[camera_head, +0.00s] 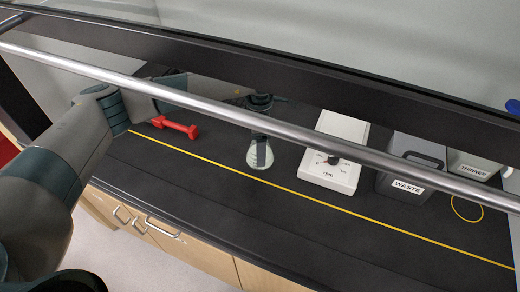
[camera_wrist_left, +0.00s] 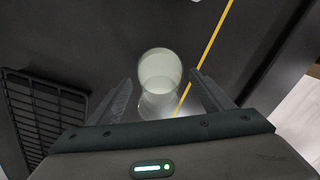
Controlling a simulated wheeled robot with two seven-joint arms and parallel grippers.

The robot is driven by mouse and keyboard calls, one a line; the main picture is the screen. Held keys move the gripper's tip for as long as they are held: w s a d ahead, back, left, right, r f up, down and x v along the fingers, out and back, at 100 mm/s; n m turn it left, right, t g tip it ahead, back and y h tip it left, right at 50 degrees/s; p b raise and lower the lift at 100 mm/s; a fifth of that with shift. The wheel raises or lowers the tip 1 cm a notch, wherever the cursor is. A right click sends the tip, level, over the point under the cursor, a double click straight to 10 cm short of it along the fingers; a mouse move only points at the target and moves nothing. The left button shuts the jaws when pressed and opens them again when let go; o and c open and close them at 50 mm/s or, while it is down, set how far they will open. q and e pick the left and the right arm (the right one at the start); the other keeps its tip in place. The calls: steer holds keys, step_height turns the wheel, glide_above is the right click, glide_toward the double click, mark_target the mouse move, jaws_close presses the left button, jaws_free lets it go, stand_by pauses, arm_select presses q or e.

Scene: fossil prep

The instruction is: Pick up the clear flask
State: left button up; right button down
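The clear flask (camera_head: 260,155) stands on the black bench top, just behind the yellow line, with pale content in it. Its upper part is partly hidden by the metal bar and my left gripper in the head view. My left gripper (camera_head: 260,104) comes in from the left, behind the bar, at the flask's top. In the left wrist view the flask (camera_wrist_left: 160,72) shows between the two spread fingers (camera_wrist_left: 162,84), with a gap on each side. The gripper is open; I cannot tell how far down the flask the fingertips reach. My right gripper is not in view.
A metal bar (camera_head: 200,104) crosses in front of the bench. A red dumbbell-shaped object (camera_head: 176,127) lies left of the flask. A white rpm device (camera_head: 336,150) and a grey WASTE container (camera_head: 408,165) stand to the right. A dark grille (camera_wrist_left: 45,110) shows in the wrist view.

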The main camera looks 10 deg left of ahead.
arm_select(q)
steer(key=c, duration=0.9)
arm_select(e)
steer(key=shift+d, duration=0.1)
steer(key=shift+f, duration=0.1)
